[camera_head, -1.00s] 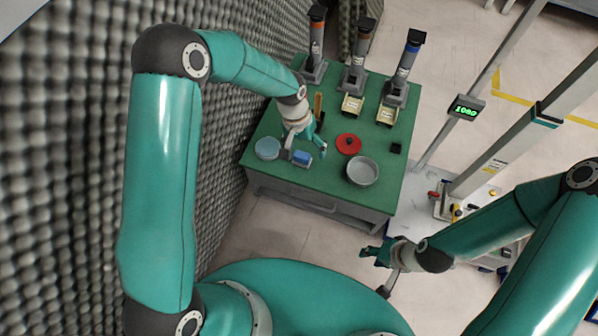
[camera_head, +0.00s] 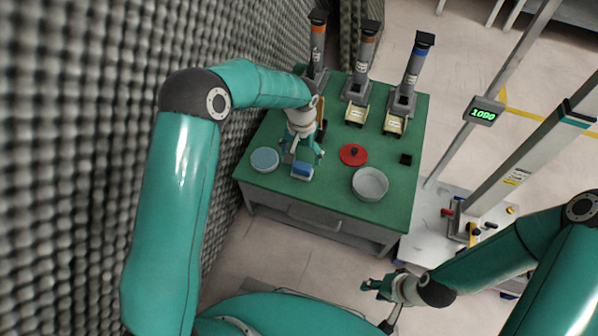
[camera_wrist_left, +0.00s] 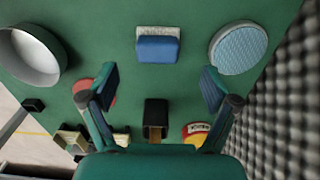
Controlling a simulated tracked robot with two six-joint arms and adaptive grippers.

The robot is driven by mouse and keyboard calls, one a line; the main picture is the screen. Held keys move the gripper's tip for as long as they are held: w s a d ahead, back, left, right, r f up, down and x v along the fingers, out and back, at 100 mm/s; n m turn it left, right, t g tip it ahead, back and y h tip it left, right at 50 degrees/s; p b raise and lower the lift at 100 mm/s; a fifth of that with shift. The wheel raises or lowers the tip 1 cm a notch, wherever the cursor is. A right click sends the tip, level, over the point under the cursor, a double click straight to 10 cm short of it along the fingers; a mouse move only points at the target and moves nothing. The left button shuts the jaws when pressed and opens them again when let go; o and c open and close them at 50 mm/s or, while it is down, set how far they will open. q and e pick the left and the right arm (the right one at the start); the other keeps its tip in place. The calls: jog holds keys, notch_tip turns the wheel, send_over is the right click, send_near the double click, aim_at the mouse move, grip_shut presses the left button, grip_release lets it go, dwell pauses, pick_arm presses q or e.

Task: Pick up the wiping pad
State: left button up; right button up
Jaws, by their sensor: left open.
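The wiping pad, a blue block on a light grey base (camera_head: 302,171), lies on the green table near its front left edge. In the left wrist view the pad (camera_wrist_left: 157,48) is at the top middle, flat on the table. My left gripper (camera_head: 304,155) is above the table just behind the pad, pointing down. In the left wrist view its two fingers (camera_wrist_left: 158,82) are spread wide and empty, with the pad beyond the tips. My right gripper (camera_head: 376,289) is off the table's front edge, low right; its jaw opening is too small to tell.
A round light blue dish (camera_head: 264,160) is just left of the pad. A red lid (camera_head: 353,154) and grey bowl (camera_head: 370,184) stand to the right, with a small black block (camera_head: 405,159). Several dispensers (camera_head: 408,75) line the back. A foam wall (camera_head: 75,150) borders the left.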

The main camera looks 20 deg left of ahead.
aim_at(302, 166)
pick_arm(q)
jog(key=shift+w+d+f+b, duration=0.1)
jog(key=shift+f+b, duration=0.55)
jog(key=shift+f, duration=1)
jog(key=shift+w+d+f+b, duration=0.1)
jog(key=shift+f+b, duration=0.5)
jog(key=shift+f, duration=1.05)
jog(key=shift+c, duration=0.3)
jog(key=c, duration=1.2)
jog(key=shift+r, duration=0.1)
notch_tip(302, 166, up, 20)
jog(key=p, duration=0.6)
